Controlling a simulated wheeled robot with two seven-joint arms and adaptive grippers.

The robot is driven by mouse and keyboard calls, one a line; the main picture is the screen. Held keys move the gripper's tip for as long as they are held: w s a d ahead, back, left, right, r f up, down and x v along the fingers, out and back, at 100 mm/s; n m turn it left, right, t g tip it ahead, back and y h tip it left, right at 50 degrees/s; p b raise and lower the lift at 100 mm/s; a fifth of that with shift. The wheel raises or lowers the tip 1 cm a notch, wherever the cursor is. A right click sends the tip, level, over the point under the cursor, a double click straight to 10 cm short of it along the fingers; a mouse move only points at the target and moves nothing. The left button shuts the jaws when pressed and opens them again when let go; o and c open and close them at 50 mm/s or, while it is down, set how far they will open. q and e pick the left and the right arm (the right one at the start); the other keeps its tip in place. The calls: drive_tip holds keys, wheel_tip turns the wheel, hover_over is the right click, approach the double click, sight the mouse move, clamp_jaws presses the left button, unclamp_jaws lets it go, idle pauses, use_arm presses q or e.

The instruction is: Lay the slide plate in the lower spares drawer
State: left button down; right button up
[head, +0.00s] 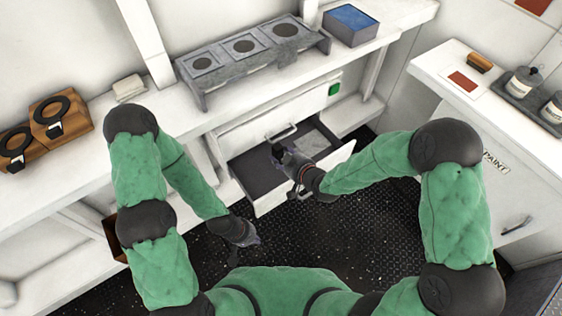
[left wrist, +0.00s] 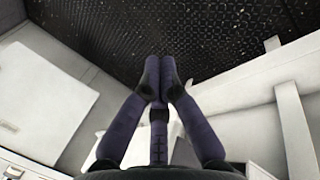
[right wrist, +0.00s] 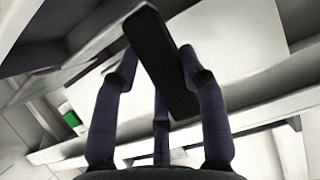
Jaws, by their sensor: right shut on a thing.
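The slide plate, a dark flat bar (right wrist: 160,62), is between the fingers of my right gripper (right wrist: 160,80) in the right wrist view. In the head view this gripper (head: 279,154) is over the open lower drawer (head: 247,168), and the plate is hard to make out against the dark interior. I cannot tell whether the plate touches the drawer floor. The drawer has a white front and a light grey area at its right inside. My left gripper (head: 250,240) is low over the floor, away from the drawer; its fingers meet, empty, in the left wrist view (left wrist: 159,82).
Above the open drawer is a closed white drawer front (head: 265,112) with a green mark (head: 334,89). The bench top carries a grey rack (head: 250,65) with round holes and a blue-topped box (head: 351,22). A white cabinet (head: 480,165) stands at right. Dark deck (head: 385,215) lies clear between.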

drive_tip(key=shift+w+a+f+b, duration=0.15)
drive_tip(key=shift+w+f+b, duration=0.2)
drive_tip(key=shift+w+f, duration=0.85)
wheel_tip(320, 180, down, 4)
drive_tip(key=shift+r+b, duration=0.2)
drive_tip(key=shift+b, duration=0.7)
drive_tip(key=shift+r, duration=0.1)
drive_tip(key=shift+f+b, duration=0.35)
drive_tip(key=shift+f, duration=0.25)
